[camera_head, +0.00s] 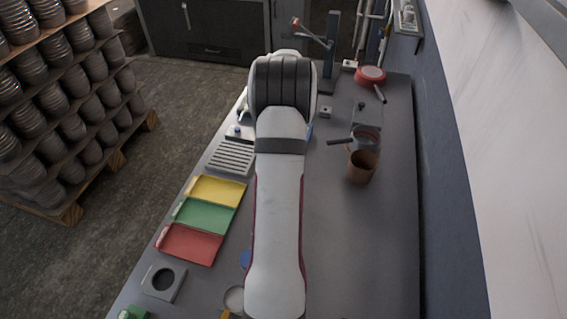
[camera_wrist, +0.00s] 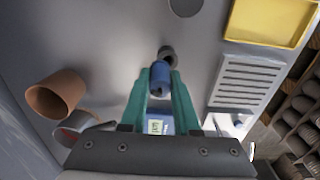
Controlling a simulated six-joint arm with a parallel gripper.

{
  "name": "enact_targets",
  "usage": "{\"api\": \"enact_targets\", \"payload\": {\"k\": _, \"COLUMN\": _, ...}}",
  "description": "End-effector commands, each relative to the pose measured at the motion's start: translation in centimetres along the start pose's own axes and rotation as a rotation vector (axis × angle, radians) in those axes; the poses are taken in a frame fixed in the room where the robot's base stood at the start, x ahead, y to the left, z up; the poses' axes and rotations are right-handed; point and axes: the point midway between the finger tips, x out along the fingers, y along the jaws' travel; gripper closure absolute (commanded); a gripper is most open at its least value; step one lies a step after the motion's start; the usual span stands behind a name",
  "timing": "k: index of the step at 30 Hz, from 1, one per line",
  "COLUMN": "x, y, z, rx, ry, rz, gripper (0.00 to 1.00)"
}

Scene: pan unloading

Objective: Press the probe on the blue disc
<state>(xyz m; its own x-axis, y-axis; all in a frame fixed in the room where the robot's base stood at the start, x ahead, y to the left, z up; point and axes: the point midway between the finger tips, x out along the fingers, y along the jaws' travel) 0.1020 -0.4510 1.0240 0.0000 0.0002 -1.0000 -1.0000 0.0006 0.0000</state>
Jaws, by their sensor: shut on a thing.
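My gripper (camera_wrist: 160,96) has two green fingers, shut on a blue probe (camera_wrist: 160,76). The probe's small lit display (camera_wrist: 157,127) shows between the fingers near the gripper's base. The probe's blue round end points away from the camera, with a dark grey round piece (camera_wrist: 167,53) just beyond it; I cannot tell whether they touch. In the head view my arm hides the gripper and probe. A blue rounded patch (camera_head: 245,260), perhaps the blue disc, shows at the arm's left edge near the front and is mostly covered. I see no clear blue disc in the wrist view.
Yellow (camera_head: 217,190), green (camera_head: 207,215) and red (camera_head: 190,244) trays line the bench's left side, beside a slotted grey rack (camera_head: 232,157). The front right bench (camera_head: 360,250) is clear.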

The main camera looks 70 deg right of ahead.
Motion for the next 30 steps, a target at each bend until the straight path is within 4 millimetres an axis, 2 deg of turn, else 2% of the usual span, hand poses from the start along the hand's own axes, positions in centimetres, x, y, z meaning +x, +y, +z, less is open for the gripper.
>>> {"api": "enact_targets", "payload": {"k": 9, "x": -4.6, "y": 7.4, "z": 2.2, "rx": 0.003, "ry": 0.003, "rz": 0.000, "gripper": 1.00}}
{"api": "enact_targets", "payload": {"k": 14, "x": -5.9, "y": 9.3, "z": 2.9, "rx": -0.003, "ry": 0.001, "rz": 0.000, "gripper": 1.00}}
{"api": "enact_targets", "payload": {"k": 17, "x": -6.1, "y": 8.4, "z": 4.1, "rx": -0.034, "ry": -0.001, "rz": 0.000, "gripper": 1.00}}
{"api": "enact_targets", "payload": {"k": 20, "x": -6.1, "y": 5.9, "z": 6.4, "rx": -0.102, "ry": -0.001, "rz": 0.001, "gripper": 1.00}}
{"api": "enact_targets", "payload": {"k": 23, "x": -5.8, "y": 2.8, "z": 10.0, "rx": -0.197, "ry": -0.001, "rz": 0.002, "gripper": 1.00}}
{"api": "enact_targets", "payload": {"k": 25, "x": -5.5, "y": 0.8, "z": 13.1, "rx": -0.269, "ry": 0.000, "rz": 0.001, "gripper": 1.00}}
{"api": "enact_targets", "payload": {"k": 27, "x": -5.1, "y": -0.7, "z": 16.5, "rx": -0.343, "ry": 0.001, "rz": 0.001, "gripper": 1.00}}
{"api": "enact_targets", "payload": {"k": 30, "x": -4.5, "y": -1.9, "z": 20.9, "rx": -0.436, "ry": 0.003, "rz": 0.001, "gripper": 1.00}}
